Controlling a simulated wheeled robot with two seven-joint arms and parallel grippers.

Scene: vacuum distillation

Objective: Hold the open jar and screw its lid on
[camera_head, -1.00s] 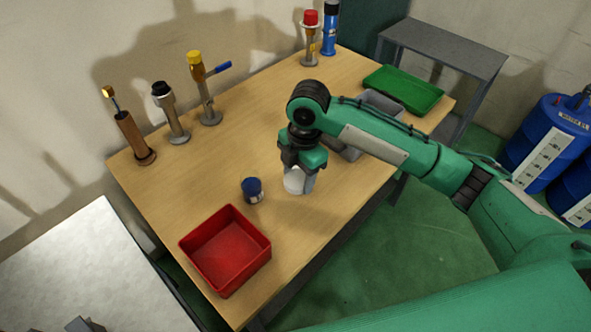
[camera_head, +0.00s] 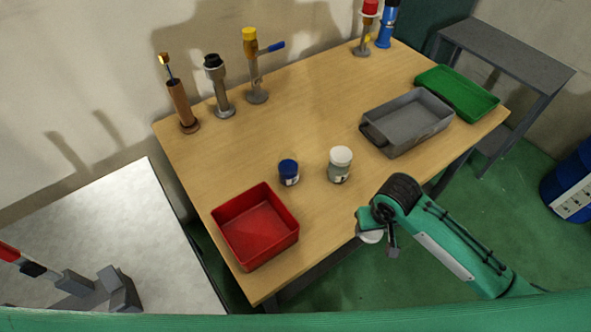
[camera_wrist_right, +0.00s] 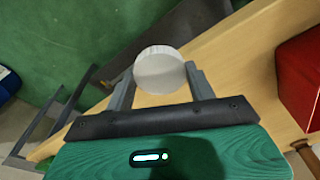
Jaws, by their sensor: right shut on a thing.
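My right gripper (camera_head: 378,246) is beyond the front edge of the wooden table, shut on a white round piece (camera_head: 370,237). In the right wrist view, the white round piece (camera_wrist_right: 160,70) sits between the two fingers and looks like a shallow disc, like a lid. A jar with a white top (camera_head: 340,165) and a greyish body stands upright on the table, apart from the gripper. I cannot tell whether its white top is a cap or an open mouth. A smaller dark jar with a blue top (camera_head: 288,172) stands to its left.
A red bin (camera_head: 230,239) is at the table's front left. A grey tray (camera_head: 408,122) and a green tray (camera_head: 457,93) lie to the right. Several upright fittings, including a yellow-topped valve (camera_head: 252,65), line the back edge.

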